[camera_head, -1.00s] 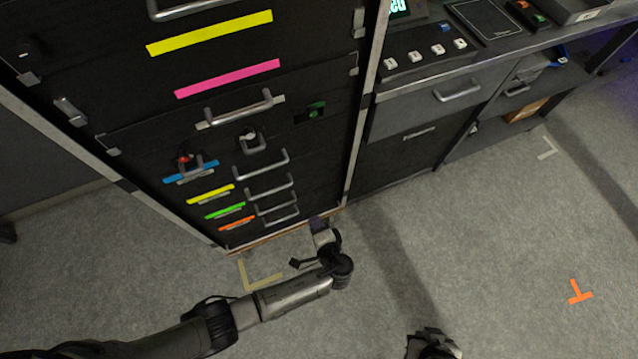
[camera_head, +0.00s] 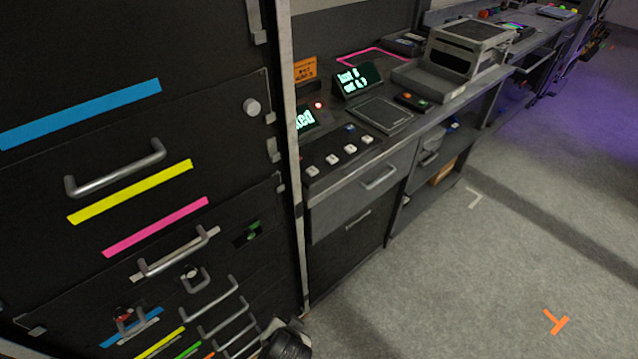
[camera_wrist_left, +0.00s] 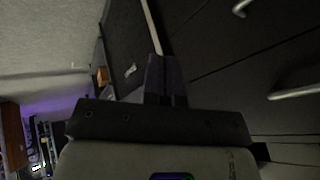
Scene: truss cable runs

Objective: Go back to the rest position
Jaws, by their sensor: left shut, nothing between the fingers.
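My left gripper shows in the left wrist view (camera_wrist_left: 166,76), with its two dark fingers together and nothing between them. In the head view only a small part of the left arm's end shows at the bottom edge, in front of the lower drawers of the black cabinet (camera_head: 60,70). Cabinet handles show to the right of the fingers in the left wrist view, apart from them. My right gripper is in neither current view.
A grey workbench (camera_head: 345,200) with a button panel (camera_head: 340,155), small displays and a boxy device (camera_head: 465,50) stands right of the cabinet. Drawer handles (camera_head: 115,168) stick out from the cabinet. Grey floor (camera_head: 450,290) with an orange mark (camera_head: 556,321) is clear at right.

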